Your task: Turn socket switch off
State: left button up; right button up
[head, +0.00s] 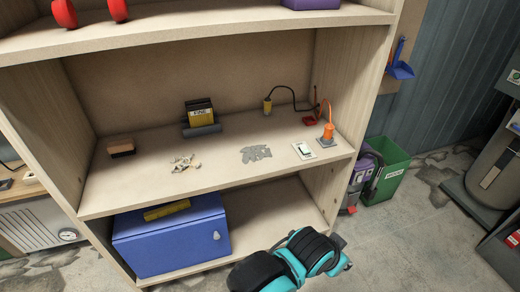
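A small white plate with a dark-edged rocker, which looks like the socket switch (303,151), lies on the middle shelf near its front right. Whether its rocker is on or off is too small to tell. Just right of it an orange plug (328,131) stands upright on a grey base (327,143), with an orange cord rising behind it. A teal and black part of my arm shows at the bottom centre, in front of and below the shelves. Neither gripper can be made out in the head view.
The wooden middle shelf (220,172) carries a yellow-black block (200,115), a brown brush (121,148), pale scraps (184,163), grey pieces (256,153), a yellow connector (267,106) and a red piece (309,121). A blue box (170,240) sits below; a green bin (388,172) stands right.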

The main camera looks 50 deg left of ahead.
aim_at(303, 148)
jog(key=u, duration=1.4)
